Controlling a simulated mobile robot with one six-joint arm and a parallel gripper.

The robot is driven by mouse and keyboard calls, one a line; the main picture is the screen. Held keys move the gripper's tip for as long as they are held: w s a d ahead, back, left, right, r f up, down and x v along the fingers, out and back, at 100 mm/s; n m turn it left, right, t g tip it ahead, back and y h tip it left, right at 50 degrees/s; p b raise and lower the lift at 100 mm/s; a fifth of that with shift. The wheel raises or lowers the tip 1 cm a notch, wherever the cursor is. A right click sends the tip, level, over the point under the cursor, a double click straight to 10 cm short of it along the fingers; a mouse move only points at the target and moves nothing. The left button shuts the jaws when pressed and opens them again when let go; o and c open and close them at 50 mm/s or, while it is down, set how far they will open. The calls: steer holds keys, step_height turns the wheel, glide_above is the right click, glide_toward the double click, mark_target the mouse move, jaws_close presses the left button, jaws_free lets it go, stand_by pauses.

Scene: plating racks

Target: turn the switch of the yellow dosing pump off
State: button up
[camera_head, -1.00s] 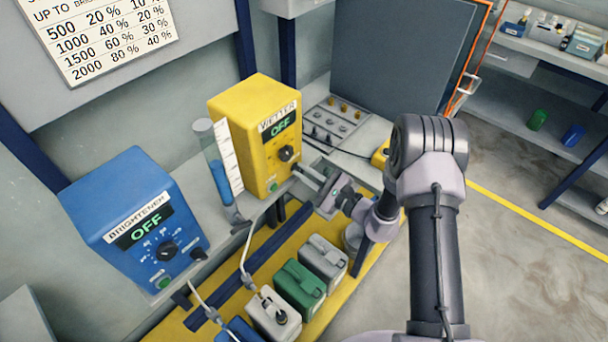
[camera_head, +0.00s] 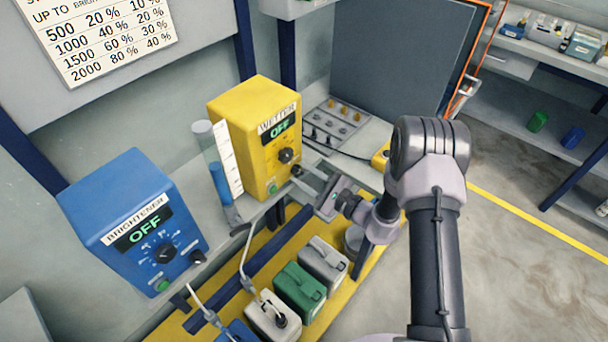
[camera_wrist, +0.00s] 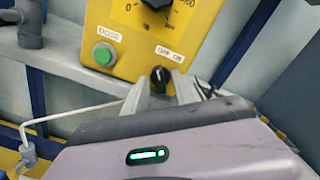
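The yellow dosing pump (camera_head: 240,120), labelled WETTER, stands on the shelf, and its display (camera_head: 281,130) reads OFF in green. In the wrist view its front panel (camera_wrist: 130,66) fills the upper middle. Its black rotary switch (camera_wrist: 160,75) sits low on the panel under a small label, right of a green button (camera_wrist: 103,54). The switch's exact angle is hard to read. My gripper (camera_wrist: 162,82) is just in front of the switch, its two fingers apart on either side of it. Contact cannot be told. In the head view my gripper (camera_head: 308,178) is at the pump's lower right corner.
A blue BRIGHTENER pump (camera_head: 140,220), also reading OFF, stands at the left. A clear measuring cylinder (camera_head: 212,165) is beside the yellow pump. Several canisters, including a green one (camera_head: 300,286), stand below on the yellow platform. A connector panel (camera_head: 335,125) lies behind.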

steer(key=p+v, duration=0.4)
steer(key=v, duration=1.3)
steer(key=shift+s, duration=0.2)
steer(key=shift+d, duration=0.15)
